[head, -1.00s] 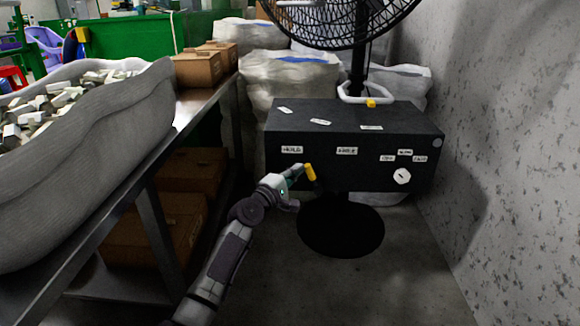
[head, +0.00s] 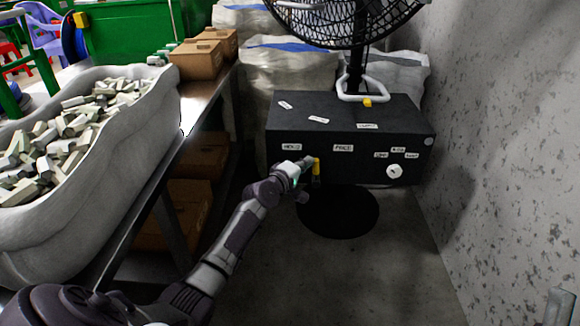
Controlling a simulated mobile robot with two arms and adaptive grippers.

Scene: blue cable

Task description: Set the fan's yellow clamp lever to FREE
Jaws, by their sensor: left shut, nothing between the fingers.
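The black box (head: 290,171) of the fan (head: 335,18) faces me. Its yellow clamp lever (head: 316,168) is on the front face, left of the middle. It stands nearly upright in the picture, between the label that seems to read HOLD (head: 291,147) on the left and the one that seems to read FREE (head: 343,148) on the right. My left gripper (head: 307,162) is shut with nothing in it. Its tip is at the lever's left side, near the top; I cannot tell whether it touches.
A white round knob (head: 394,171) sits on the box's right side, and a small yellow piece (head: 367,102) is on top. A metal table (head: 205,100) with a sack of blocks (head: 150,110) is on the left. A speckled wall (head: 500,130) bounds the right.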

